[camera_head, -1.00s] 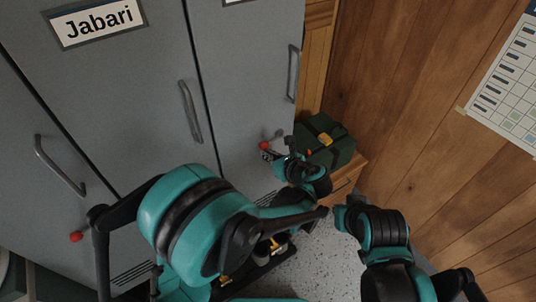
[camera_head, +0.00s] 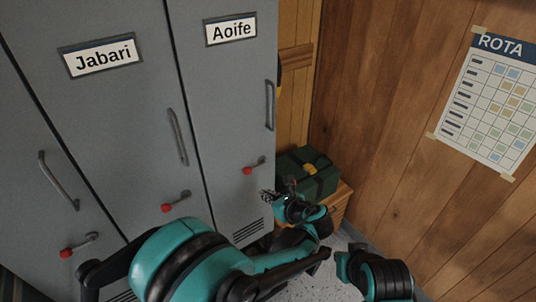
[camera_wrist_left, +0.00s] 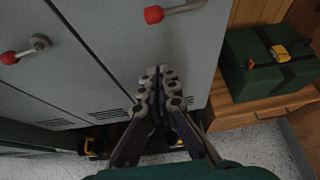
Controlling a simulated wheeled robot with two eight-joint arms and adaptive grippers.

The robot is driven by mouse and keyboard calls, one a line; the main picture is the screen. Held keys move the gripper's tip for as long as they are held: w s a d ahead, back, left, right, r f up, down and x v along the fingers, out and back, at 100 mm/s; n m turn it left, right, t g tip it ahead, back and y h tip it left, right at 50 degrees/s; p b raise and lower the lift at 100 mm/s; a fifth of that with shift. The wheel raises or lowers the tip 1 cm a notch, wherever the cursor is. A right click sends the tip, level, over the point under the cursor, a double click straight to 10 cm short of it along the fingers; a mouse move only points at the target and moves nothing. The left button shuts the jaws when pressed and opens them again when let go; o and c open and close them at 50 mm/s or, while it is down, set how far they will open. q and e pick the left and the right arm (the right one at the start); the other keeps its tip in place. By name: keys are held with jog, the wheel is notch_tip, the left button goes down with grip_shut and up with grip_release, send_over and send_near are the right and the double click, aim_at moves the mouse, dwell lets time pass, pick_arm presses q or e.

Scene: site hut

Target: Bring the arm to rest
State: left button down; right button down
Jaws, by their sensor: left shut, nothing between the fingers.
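My left gripper (camera_head: 268,196) is shut and empty, in front of the lower part of the grey Aoife locker (camera_head: 228,95). It is below and to the right of that locker's red-knobbed latch (camera_head: 248,170), apart from it. In the left wrist view its fingers (camera_wrist_left: 158,84) are together, with the red knob (camera_wrist_left: 153,14) above them. The teal left arm bends across the bottom of the head view. Part of my right arm (camera_head: 380,278) shows at the bottom right; its gripper cannot be seen.
A green box (camera_head: 318,183) with a yellow catch sits on a low wooden cabinet (camera_head: 340,203) close to the right of my left gripper. The Jabari locker (camera_head: 105,110) stands to the left. A ROTA chart (camera_head: 490,105) hangs on the wooden wall. Speckled floor (camera_wrist_left: 222,145) shows below.

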pick_arm(q)
jog(key=s+a+r+n+g+h, duration=0.3)
jog(key=s+a+n, duration=0.5)
jog(key=a+n, duration=0.45)
jog(key=s+a+n+h, duration=0.2)
jog(key=s+n, duration=0.5)
jog(key=n, duration=0.1)
jog(key=s+a+n+h, duration=0.2)
jog(key=s+n, duration=0.5)
jog(key=n, duration=0.1)
jog(key=shift+s+a, duration=0.15)
jog(key=shift+a, duration=0.1)
jog(key=shift+n, duration=0.25)
